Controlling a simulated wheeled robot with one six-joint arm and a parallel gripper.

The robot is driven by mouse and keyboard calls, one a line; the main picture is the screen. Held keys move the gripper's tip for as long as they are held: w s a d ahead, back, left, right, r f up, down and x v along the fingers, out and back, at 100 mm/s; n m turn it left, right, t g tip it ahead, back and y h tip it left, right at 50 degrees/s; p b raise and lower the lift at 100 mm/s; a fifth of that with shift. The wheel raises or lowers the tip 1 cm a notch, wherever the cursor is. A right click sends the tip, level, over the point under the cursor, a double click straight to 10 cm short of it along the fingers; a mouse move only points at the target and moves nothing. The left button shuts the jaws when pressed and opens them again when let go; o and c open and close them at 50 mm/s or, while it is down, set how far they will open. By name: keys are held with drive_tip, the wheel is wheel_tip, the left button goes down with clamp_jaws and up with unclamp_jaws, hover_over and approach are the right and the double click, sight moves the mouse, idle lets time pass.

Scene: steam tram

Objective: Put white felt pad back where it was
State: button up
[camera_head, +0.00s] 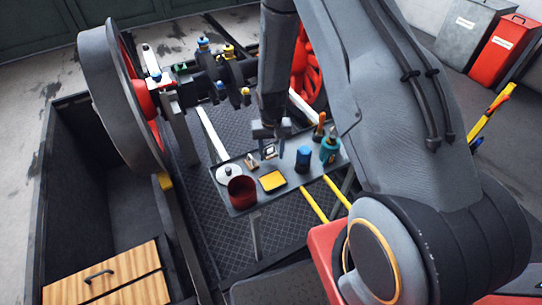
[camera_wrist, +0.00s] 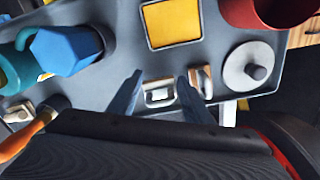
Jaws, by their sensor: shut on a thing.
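My gripper (camera_head: 271,150) points down over the grey tray table (camera_head: 245,212). In the wrist view its two dark fingers (camera_wrist: 159,82) stand on either side of a small white piece with a grey middle, which I take to be the white felt pad (camera_wrist: 158,96). The gripper is shut on it. The pad also shows as a small pale patch between the fingers in the head view (camera_head: 270,152). I cannot tell whether it touches the tray. A small wood-and-white block (camera_wrist: 205,79) is close beside the right finger.
On the tray are a yellow square dish (camera_head: 272,181), a red pot (camera_head: 242,193), a white disc with a knob (camera_head: 229,174), a blue cup (camera_head: 303,158), a teal can (camera_head: 330,149) and an orange-handled tool (camera_head: 319,126). The tram's wheel (camera_head: 115,95) stands to the left.

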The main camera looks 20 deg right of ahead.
drive_tip(key=shift+f, duration=1)
drive_tip(key=shift+f, duration=0.15)
drive_tip(key=o, duration=0.7)
drive_tip(key=shift+o, duration=0.2)
wheel_tip(320, 180, up, 12)
drive_tip(key=r, duration=0.1)
drive_tip(key=s+d+r, duration=0.3)
drive_tip(key=s+r, duration=0.7)
drive_tip(key=s, duration=0.1)
drive_tip(key=s+d+r, duration=0.3)
drive_tip(key=s+r, duration=0.7)
drive_tip(key=s, duration=0.2)
drive_tip(key=shift+d+r, duration=0.15)
drive_tip(key=shift+r, duration=0.2)
